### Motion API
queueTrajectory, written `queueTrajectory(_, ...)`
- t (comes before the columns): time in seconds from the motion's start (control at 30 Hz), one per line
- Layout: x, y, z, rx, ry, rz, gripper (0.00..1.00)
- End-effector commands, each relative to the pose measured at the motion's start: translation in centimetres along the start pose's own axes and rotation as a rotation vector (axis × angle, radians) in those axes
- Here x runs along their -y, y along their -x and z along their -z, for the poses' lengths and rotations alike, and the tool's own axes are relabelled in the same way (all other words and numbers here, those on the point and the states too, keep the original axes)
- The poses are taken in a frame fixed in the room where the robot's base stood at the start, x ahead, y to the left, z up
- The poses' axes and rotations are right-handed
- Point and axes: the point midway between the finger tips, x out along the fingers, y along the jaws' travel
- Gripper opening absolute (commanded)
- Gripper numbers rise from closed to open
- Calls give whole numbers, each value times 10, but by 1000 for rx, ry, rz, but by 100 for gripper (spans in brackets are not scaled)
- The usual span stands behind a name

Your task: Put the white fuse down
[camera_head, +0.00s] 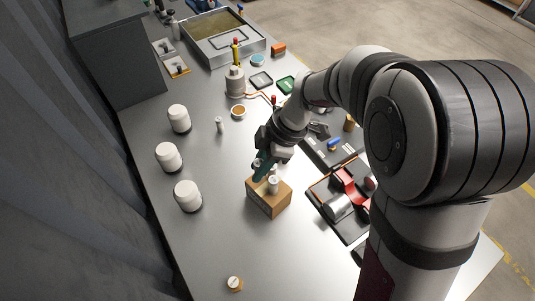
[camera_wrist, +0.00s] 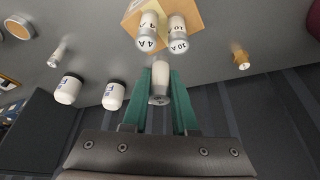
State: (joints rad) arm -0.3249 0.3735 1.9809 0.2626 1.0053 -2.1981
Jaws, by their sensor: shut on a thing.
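My gripper (camera_head: 262,172) is low over the left side of the wooden block (camera_head: 262,198). In the wrist view its teal fingers (camera_wrist: 160,98) are shut on a white fuse (camera_wrist: 160,78) with a grey metal end. The wooden block (camera_wrist: 192,14) is just beyond the held fuse in that view. Two larger white fuses with metal caps stand in it, one marked 4 A (camera_wrist: 148,32) and one marked 10 A (camera_wrist: 178,34). In the head view the fingers hide most of the held fuse, and whether it touches the block cannot be told.
Several white jars (camera_head: 168,157) stand along the left table edge. A small white cylinder (camera_head: 219,125) stands behind the block, and a small brass-coloured piece (camera_head: 235,284) is near the front. A black tray with a red part (camera_head: 350,187) lies right.

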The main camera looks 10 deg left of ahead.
Motion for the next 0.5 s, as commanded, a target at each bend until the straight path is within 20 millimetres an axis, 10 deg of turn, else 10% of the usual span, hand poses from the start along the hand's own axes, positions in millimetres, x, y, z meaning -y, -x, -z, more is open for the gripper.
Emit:
queueTrajectory(0.2,0,-39,-16,0,-3,1,0)
queueTrajectory(0.5,-1,-44,-19,1,-1,-3,0)
